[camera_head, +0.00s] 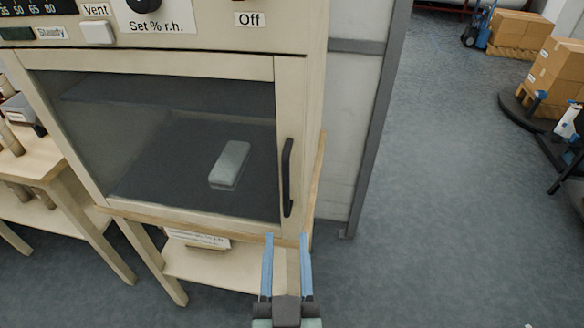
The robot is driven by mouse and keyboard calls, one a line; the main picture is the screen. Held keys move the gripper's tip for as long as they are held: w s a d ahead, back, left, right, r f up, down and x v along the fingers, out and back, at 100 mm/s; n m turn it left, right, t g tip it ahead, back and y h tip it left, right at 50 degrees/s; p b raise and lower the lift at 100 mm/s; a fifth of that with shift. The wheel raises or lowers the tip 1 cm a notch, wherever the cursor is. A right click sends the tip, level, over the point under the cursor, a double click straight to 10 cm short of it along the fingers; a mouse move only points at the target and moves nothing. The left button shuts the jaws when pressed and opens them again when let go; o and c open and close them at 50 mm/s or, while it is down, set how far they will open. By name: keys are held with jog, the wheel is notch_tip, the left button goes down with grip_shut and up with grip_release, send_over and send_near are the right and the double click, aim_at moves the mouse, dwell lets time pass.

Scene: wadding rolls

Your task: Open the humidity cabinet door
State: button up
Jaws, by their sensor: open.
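The humidity cabinet (190,52) is a cream box with a control panel on top. Its door (287,68) has a cream frame around a dark glass pane and looks shut. A black vertical bar handle (287,178) sits on the door's right side. Through the glass I see a grey block (230,164) lying inside. My gripper (287,238) is below the handle in the picture, at the lower edge of the cabinet. Its two blue fingers are apart with nothing visible between them. It looks clear of the handle; the exact depth between them is hard to tell.
The cabinet stands on a wooden stand (205,266) with papers (200,240) on its lower shelf. A wooden table (35,155) with items is at the left. A grey metal post (385,100) is right of the cabinet. Open floor (450,210) lies right, with cardboard boxes (558,72) far off.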

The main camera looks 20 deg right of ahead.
aim_at(286, 189)
jog(key=p+x, duration=0.2)
jog(key=x, duration=1.1)
jog(key=shift+a+f, duration=0.1)
grip_shut()
dwell(1.2)
